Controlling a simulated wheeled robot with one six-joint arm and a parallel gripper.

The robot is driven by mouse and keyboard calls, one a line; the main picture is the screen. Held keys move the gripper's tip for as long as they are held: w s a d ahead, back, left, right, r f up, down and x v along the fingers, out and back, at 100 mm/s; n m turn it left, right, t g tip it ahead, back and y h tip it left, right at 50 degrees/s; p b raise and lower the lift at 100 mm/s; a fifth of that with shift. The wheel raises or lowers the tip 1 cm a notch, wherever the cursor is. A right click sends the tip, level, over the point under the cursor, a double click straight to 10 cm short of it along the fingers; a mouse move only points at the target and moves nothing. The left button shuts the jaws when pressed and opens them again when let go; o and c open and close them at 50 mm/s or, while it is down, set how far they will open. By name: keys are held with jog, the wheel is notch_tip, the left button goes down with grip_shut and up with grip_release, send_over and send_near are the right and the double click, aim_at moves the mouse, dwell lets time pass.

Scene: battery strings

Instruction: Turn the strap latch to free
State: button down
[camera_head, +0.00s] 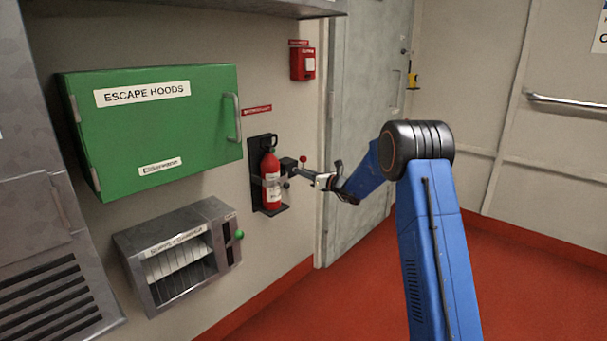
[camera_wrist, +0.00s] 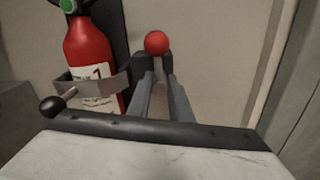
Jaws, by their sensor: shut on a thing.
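A red fire extinguisher (camera_head: 270,180) stands upright in a black wall bracket, with a grey metal strap (camera_wrist: 95,86) around its body. A red ball knob (camera_wrist: 157,43) shows just beyond and between my fingertips; the head view also shows this red knob (camera_head: 303,158). My gripper (camera_wrist: 156,66) is right of the extinguisher, its fingers closed on the red-knobbed latch part. In the head view my gripper (camera_head: 299,171) reaches in from the right. The gripped stem is mostly hidden by the fingers. A black-knobbed lever (camera_wrist: 52,106) sticks out at the strap's front.
A green escape-hood cabinet (camera_head: 155,125) hangs to the upper left. A grey box with a slotted front (camera_head: 178,255) is mounted below it. A grey door (camera_head: 368,110) stands right of the extinguisher. The red floor (camera_head: 310,310) is clear.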

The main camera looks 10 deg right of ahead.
jog(key=shift+f, duration=0.2)
jog(key=c, duration=1.6)
grip_release()
jog(key=shift+d+r, duration=0.1)
jog(key=shift+s, duration=0.1)
jog(key=v, duration=1.7)
jog(key=shift+s+d, duration=0.1)
